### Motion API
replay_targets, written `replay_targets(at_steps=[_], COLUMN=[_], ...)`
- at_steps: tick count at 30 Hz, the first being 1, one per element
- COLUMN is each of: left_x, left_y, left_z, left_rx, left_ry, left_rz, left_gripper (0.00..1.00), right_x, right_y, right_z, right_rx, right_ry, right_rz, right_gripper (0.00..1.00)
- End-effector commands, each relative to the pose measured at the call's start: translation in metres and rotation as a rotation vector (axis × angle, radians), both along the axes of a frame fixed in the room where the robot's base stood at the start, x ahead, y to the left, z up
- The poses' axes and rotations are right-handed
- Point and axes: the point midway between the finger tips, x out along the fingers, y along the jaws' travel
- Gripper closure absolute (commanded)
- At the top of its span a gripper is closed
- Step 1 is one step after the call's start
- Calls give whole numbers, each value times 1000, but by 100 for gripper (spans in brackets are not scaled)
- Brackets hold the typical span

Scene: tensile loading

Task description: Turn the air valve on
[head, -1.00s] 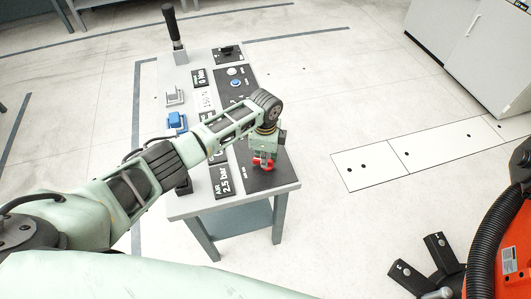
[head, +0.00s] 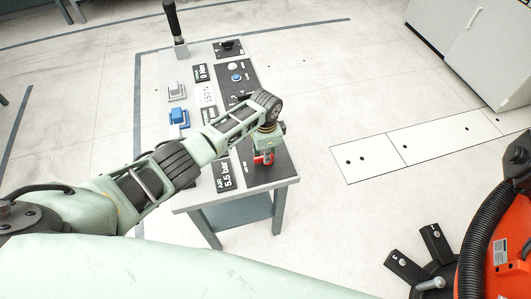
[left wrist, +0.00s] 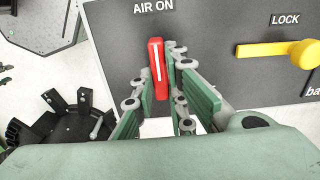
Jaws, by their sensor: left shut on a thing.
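The red air valve handle (left wrist: 157,68) is a bar with a white line, on a dark panel. In the left wrist view its line points up to the words AIR ON. My left gripper (left wrist: 160,82) is shut on the handle, with a green-backed finger on each side. In the head view the gripper (head: 265,147) reaches down onto the near right part of the control table, and only a little red (head: 262,159) shows beneath it. The AIR display (head: 225,175) appears to read 5.5 bar. My right gripper is not in view.
A yellow LOCK lever (left wrist: 280,49) sits right of the valve. The control table (head: 240,190) also carries a blue switch (head: 178,117) and a tall black-gripped lever (head: 173,20). A black clamp with several jaws (head: 432,265) and an orange machine (head: 500,240) stand right.

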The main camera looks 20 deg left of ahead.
Motion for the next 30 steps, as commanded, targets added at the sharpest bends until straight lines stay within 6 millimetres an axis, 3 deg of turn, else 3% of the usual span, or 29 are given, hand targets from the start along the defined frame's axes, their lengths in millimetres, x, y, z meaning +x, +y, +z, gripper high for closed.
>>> replay_targets(at_steps=[9,10,16,26,30], left_x=[2,2,1,1,1], left_y=[1,1,0,0,0], left_z=[1,1,1,2,16], left_rx=[0,-1,-1,-1,-2], left_ry=[-3,-3,-2,-1,-3], left_rz=[7,7,5,4,3], left_gripper=[100,85,69,69,69], right_x=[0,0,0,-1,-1], right_y=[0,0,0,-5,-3], right_z=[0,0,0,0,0], right_rx=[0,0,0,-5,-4], right_ry=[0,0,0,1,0], right_rz=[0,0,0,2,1], right_gripper=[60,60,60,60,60])
